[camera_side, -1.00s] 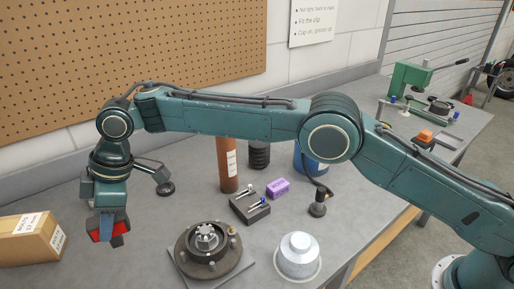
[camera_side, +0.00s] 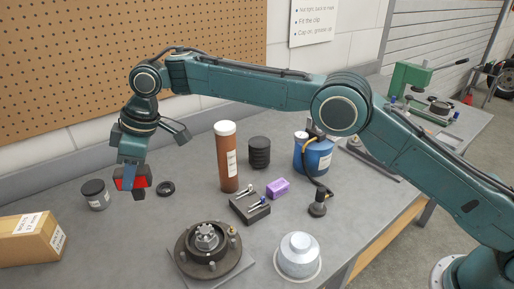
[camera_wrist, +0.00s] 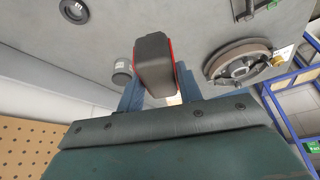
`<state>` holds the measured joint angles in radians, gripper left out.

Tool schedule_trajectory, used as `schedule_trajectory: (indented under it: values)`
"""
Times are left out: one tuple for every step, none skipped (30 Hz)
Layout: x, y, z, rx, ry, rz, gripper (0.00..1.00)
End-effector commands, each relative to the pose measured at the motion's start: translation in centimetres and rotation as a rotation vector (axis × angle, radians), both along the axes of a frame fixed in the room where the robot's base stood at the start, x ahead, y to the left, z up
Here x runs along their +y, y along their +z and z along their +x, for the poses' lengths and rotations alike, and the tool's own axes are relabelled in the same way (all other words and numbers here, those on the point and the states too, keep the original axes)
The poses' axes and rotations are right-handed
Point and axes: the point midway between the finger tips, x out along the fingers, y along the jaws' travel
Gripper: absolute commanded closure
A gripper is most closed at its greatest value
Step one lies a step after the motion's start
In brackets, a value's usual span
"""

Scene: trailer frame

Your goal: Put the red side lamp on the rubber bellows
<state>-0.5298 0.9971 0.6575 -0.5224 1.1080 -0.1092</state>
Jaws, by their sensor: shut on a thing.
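The red side lamp (camera_side: 140,183), red with a black housing, is held between the blue fingers of my gripper (camera_side: 131,177), above the left part of the bench. In the wrist view the lamp (camera_wrist: 154,62) shows its dark housing and a red edge between the fingers (camera_wrist: 158,92). The rubber bellows (camera_side: 259,152) is a black ribbed cylinder standing upright at the back middle of the bench, apart from my gripper and to its right. I cannot make out the bellows in the wrist view.
A brown tube with a white cap (camera_side: 228,160) stands between my gripper and the bellows. A jar (camera_side: 95,194), black ring (camera_side: 165,188), cardboard box (camera_side: 30,240), purple block (camera_side: 278,187), hub (camera_side: 207,248) and blue container (camera_side: 314,155) stand around. Bare bench lies at front left.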

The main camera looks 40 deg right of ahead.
Motion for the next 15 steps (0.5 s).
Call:
schedule_trajectory:
  values:
    - [-1.7,0.9,1.1,-0.004,-0.049,0.001,0.92]
    - [-2.6,1.3,1.7,-0.004,-0.079,0.002,0.92]
    - [-3.8,1.9,2.4,-0.004,-0.118,0.003,0.92]
    - [-4.8,2.3,2.9,-0.004,-0.148,0.003,0.92]
    - [-5.8,2.8,3.4,-0.005,-0.178,0.002,0.92]
    - [-7.1,3.3,4.0,-0.003,-0.217,0.002,0.92]
    - [-8.0,3.7,4.5,-0.004,-0.247,0.002,0.92]
    - [-9.0,4.1,4.9,-0.004,-0.277,0.003,0.92]
    - [-10.3,4.7,5.4,-0.004,-0.317,0.003,0.92]
    - [-11.3,5.1,5.8,-0.004,-0.347,0.003,0.92]
    - [-12.4,5.5,6.2,-0.003,-0.376,0.002,0.92]
    - [-13.7,6.1,6.6,-0.003,-0.416,0.002,0.92]
    - [-14.8,6.5,6.9,-0.003,-0.448,0.002,0.92]
    - [-15.8,6.9,7.2,-0.003,-0.478,0.003,0.92]
    - [-17.2,7.5,7.6,-0.004,-0.519,0.002,0.92]
